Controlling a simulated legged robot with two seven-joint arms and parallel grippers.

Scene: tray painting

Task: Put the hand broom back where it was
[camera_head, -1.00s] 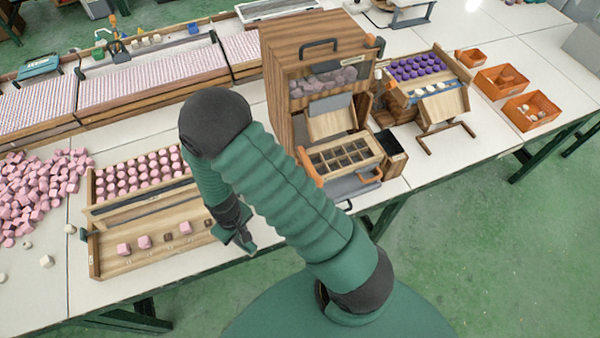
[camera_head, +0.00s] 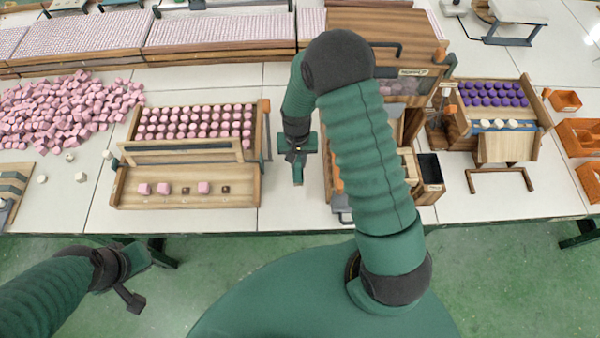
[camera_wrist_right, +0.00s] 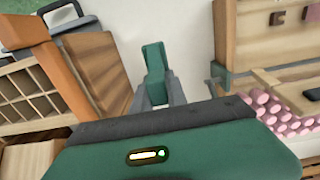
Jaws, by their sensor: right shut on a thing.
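My right gripper (camera_head: 296,160) is over the white table between the pink-block tray and the wooden cabinet. It is shut on a slim green piece, which I take to be the hand broom (camera_head: 297,175). In the right wrist view the green end of the broom (camera_wrist_right: 153,58) shows between the grey fingers (camera_wrist_right: 158,92); its bristles cannot be made out. The table is bare around it. My left gripper (camera_head: 130,285) is low at the left, in front of the table edge, away from the broom; its jaws are unclear.
The tray (camera_head: 230,190) with pink blocks stands left of my right gripper. The wooden cabinet (camera_head: 345,25) stands to the right, with an orange-edged part (camera_wrist_right: 75,70) close by. Loose pink blocks (camera_head: 60,115) lie at far left. Orange bins (camera_head: 580,135) are at far right.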

